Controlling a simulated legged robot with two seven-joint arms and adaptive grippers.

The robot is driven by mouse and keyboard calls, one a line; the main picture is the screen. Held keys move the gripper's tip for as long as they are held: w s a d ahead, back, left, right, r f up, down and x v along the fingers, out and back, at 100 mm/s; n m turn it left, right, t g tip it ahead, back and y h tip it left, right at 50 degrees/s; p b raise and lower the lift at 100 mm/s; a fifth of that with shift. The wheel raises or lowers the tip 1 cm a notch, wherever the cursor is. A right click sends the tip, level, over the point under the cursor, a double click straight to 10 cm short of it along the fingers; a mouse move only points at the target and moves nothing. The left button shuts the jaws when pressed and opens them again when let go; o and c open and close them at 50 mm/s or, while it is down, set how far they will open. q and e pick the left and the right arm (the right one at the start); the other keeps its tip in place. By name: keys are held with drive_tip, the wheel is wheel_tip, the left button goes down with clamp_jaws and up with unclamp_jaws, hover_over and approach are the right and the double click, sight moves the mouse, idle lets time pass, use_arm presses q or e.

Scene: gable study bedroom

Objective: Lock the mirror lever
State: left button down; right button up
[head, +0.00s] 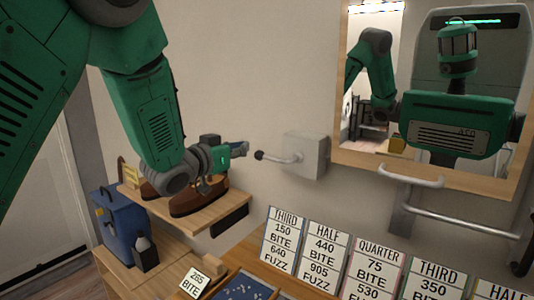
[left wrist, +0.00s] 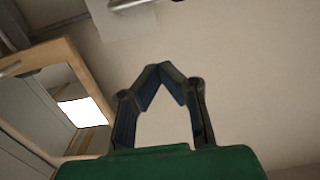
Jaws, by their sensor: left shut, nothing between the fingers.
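A metal lever (head: 285,157) with a dark round knob (head: 259,155) sticks out to the left from a light grey box (head: 308,154) on the wall. The wood-framed mirror (head: 343,125) hangs to its right and also shows in the left wrist view (left wrist: 75,62). My left gripper (head: 241,149) is shut and empty, just left of the knob, with a small apparent gap. In the left wrist view the fingertips (left wrist: 160,70) meet, and part of a metal rod (left wrist: 130,3) shows at the top edge. My right gripper is not in view.
A wooden shelf (head: 222,211) with brown shoes (head: 190,200) lies below my left forearm. A blue box (head: 122,225) stands at lower left. Several price signs (head: 325,250) line the counter below. A metal rail (head: 460,222) is fixed under the mirror. The wall around the lever is clear.

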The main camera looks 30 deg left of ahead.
use_arm(q)
drive_tip(key=w+d+f+p, duration=0.1)
drive_tip(key=w+f, duration=0.3)
drive_tip(key=w, duration=0.6)
drive_tip(key=shift+w+d+f+p, duration=0.25)
drive_tip(key=shift+w+p, duration=0.05)
drive_tip(key=shift+p, duration=0.35)
drive_tip(key=shift+a+f, duration=0.1)
drive_tip(key=shift+a, duration=0.1)
